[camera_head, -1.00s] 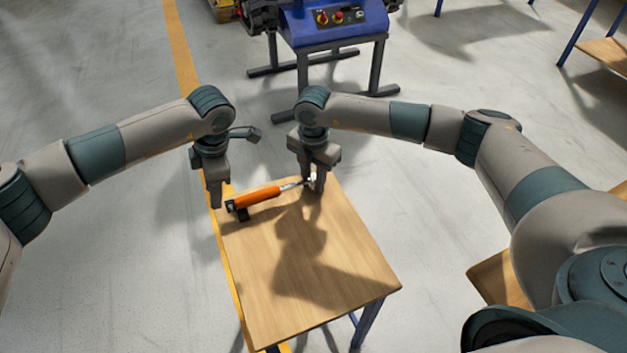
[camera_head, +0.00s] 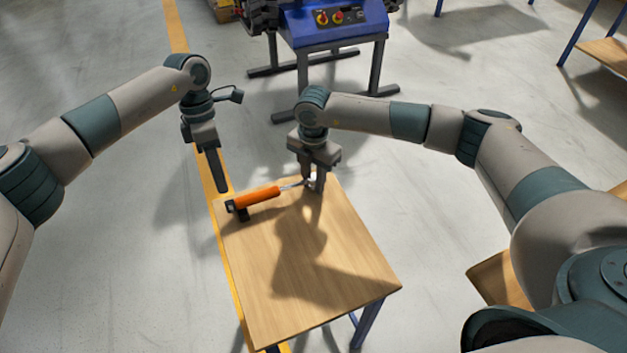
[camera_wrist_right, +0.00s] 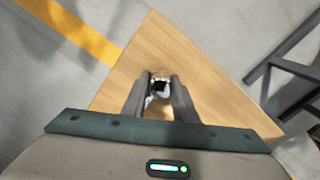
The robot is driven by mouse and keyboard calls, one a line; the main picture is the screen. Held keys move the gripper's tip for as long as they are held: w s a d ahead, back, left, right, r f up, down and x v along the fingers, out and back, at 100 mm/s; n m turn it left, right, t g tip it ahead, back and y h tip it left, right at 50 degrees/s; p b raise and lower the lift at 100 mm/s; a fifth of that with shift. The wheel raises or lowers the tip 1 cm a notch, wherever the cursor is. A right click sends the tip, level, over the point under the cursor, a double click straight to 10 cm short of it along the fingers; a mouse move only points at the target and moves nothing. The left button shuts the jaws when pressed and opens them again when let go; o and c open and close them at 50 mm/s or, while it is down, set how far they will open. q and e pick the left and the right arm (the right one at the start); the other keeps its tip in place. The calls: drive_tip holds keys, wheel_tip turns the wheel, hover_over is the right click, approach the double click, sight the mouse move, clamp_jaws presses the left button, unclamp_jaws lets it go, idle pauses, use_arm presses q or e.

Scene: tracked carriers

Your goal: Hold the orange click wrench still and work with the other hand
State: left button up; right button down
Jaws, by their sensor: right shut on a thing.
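The orange click wrench (camera_head: 257,197) lies over the far part of the small wooden table (camera_head: 305,270), its black grip end to the left and its metal shaft to the right. My right gripper (camera_head: 314,186) is shut on its metal head end, which shows between the fingers in the right wrist view (camera_wrist_right: 160,87). My left gripper (camera_head: 220,186) is above and left of the wrench's black end, apart from it. Its fingers overlap from this angle, so I cannot see whether they are open.
A blue machine (camera_head: 335,22) with coloured knobs stands behind the table. A yellow floor line (camera_head: 176,40) runs past the table's left side. The near part of the tabletop is clear. Another wooden surface (camera_head: 497,281) is at the right, partly behind my right arm.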

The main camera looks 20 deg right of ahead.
use_arm(q)
drive_tip(key=shift+x, duration=3.45)
drive_tip(key=shift+c, duration=0.6)
drive_tip(key=c, duration=0.6)
